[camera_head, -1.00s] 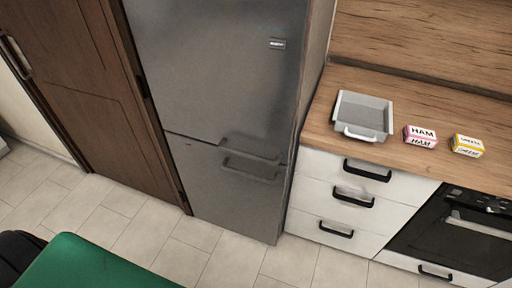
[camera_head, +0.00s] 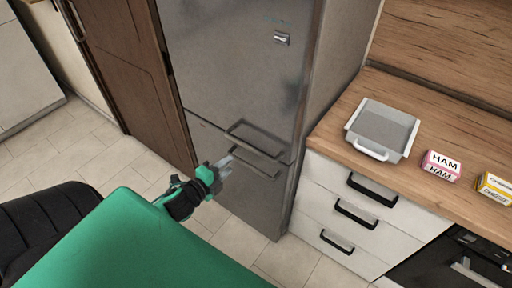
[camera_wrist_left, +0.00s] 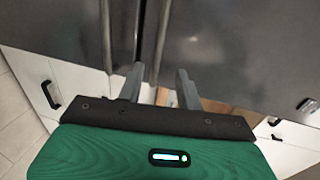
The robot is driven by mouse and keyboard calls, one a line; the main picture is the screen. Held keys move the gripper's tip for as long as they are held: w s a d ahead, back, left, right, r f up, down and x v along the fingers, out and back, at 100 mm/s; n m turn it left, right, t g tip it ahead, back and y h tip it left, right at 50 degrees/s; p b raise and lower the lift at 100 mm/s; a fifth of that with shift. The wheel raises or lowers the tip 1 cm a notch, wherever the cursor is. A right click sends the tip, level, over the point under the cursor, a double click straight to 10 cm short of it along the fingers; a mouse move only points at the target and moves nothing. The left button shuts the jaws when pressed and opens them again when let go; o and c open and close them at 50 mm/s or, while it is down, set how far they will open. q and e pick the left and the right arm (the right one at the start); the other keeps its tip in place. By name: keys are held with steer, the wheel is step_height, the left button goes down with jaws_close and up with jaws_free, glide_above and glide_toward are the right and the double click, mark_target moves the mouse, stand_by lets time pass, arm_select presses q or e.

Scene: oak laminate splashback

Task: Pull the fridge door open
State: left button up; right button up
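The grey steel fridge has an upper door (camera_head: 235,60) and a lower door (camera_head: 262,205), both shut. The upper door's bar handle (camera_head: 257,139) sits just above the seam, and the lower door's handle (camera_head: 254,164) just below it. My left gripper (camera_head: 229,164) is in front of the fridge, near the left end of the lower handle in the picture; I cannot tell its distance from the door. In the left wrist view its two fingers (camera_wrist_left: 158,82) stand apart with nothing held between them, facing the grey fridge front (camera_wrist_left: 225,45). My right gripper is out of view.
A brown wooden door (camera_head: 120,60) stands left of the fridge. At right, a wooden counter (camera_head: 340,120) holds a grey tray (camera_head: 385,128), a ham box (camera_head: 441,166) and a yellow box (camera_head: 496,188), above white drawers (camera_head: 345,190). Tiled floor (camera_head: 110,160) is clear.

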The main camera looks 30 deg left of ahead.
mark_target(249, 149)
arm_select(q)
steer(key=p+x, duration=0.2)
steer(key=x, duration=1.1)
steer(key=shift+w+a+f, duration=0.1)
steer(key=shift+w, duration=0.15)
jaws_close()
